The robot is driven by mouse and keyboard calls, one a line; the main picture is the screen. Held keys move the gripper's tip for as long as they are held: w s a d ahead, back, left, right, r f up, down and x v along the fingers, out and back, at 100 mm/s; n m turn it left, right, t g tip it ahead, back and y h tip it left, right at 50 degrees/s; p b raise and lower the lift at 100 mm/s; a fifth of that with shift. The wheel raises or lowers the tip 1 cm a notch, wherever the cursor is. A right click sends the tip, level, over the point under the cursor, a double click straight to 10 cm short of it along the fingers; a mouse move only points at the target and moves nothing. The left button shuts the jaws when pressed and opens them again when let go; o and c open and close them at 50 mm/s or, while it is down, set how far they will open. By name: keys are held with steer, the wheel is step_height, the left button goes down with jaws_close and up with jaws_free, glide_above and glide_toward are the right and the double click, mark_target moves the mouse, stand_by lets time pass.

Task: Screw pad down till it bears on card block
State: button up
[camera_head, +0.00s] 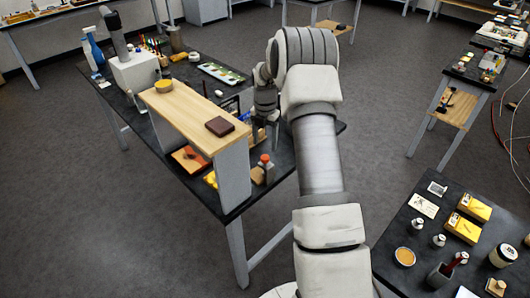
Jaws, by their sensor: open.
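My gripper (265,131) is small in view, pointing down over the black bench just right of the wooden shelf. It is open; my own arm and the shelf hide part of the area around it. I cannot clearly make out the screw pad or the card block. A dark frame with a blue part (243,116) stands beside the gripper, partly behind the shelf, too small to identify. I cannot tell whether anything lies between the fingers.
The raised wooden shelf (188,112) carries a dark brown block (219,127) and a yellow round item (164,86). A red-topped bottle (265,160) stands near the bench's front right. A paint tray (222,74) lies behind. Another cluttered table (400,225) is at right.

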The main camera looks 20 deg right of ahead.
mark_target(265, 157)
step_height(265, 157, down, 6)
steer(key=shift+f+p, duration=0.2)
steer(key=shift+p, duration=0.25)
jaws_close()
